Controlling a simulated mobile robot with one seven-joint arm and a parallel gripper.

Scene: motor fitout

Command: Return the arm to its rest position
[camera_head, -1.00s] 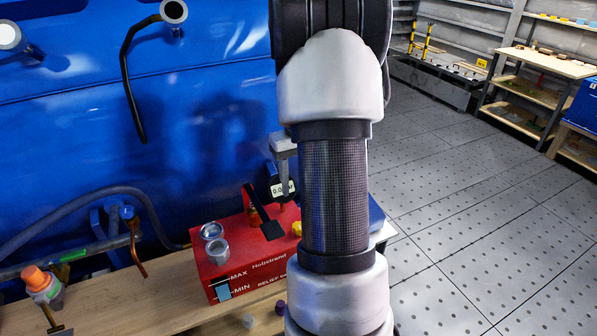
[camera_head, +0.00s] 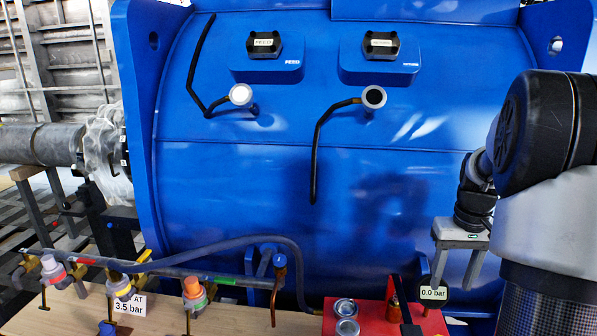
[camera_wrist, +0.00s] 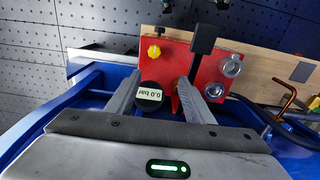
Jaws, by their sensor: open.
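My gripper (camera_head: 456,268) hangs at the right of the head view, fingers pointing down, in front of the blue machine and above the red box (camera_head: 372,315). In the wrist view my gripper (camera_wrist: 155,92) has its two fingers apart, open, with nothing held between them. Beyond the fingers, the red box (camera_wrist: 185,60) shows with a yellow knob, a black lever and two silver fittings. A round gauge (camera_wrist: 149,95) reading 0.0 bar appears between the fingers. The gauge also shows in the head view (camera_head: 433,292), just below the fingers. I cannot tell whether the fingers touch anything.
The large blue machine (camera_head: 270,170) fills the middle, with two capped ports and black hoses. A wooden bench (camera_head: 235,322) runs along the front, carrying a grey hose and several coloured valves (camera_head: 194,292). Perforated floor (camera_wrist: 35,60) lies open beside it in the wrist view.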

